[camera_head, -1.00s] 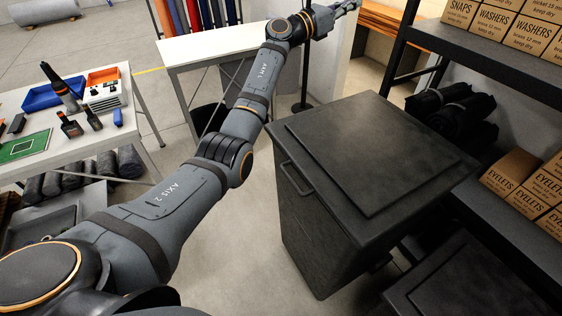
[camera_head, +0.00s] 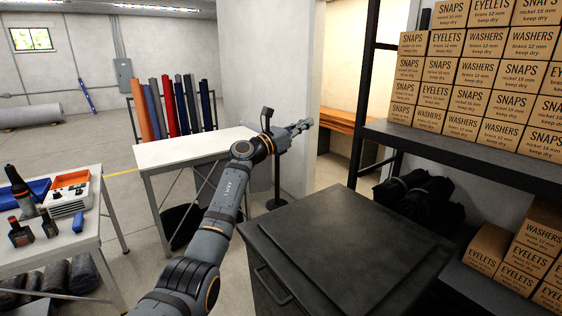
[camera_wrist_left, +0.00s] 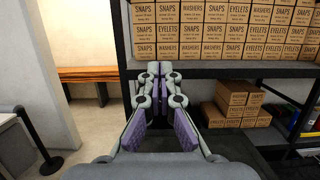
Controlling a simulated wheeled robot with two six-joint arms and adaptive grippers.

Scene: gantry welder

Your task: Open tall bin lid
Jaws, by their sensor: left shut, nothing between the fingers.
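The tall bin is dark grey, with its flat lid (camera_head: 345,255) lying closed on top. My left gripper (camera_head: 304,125) is above and beyond the bin's far edge, apart from the lid. In the left wrist view its fingers (camera_wrist_left: 160,72) are together with nothing between them, and part of a dark surface shows below. My right gripper is out of view.
A black shelf (camera_head: 455,150) with stacked cardboard boxes (camera_head: 490,80) stands to the right of the bin. A white table (camera_head: 190,150) and a post with a black base (camera_head: 277,203) stand beyond the arm. A tool bench (camera_head: 60,230) is at the left. Floor between is open.

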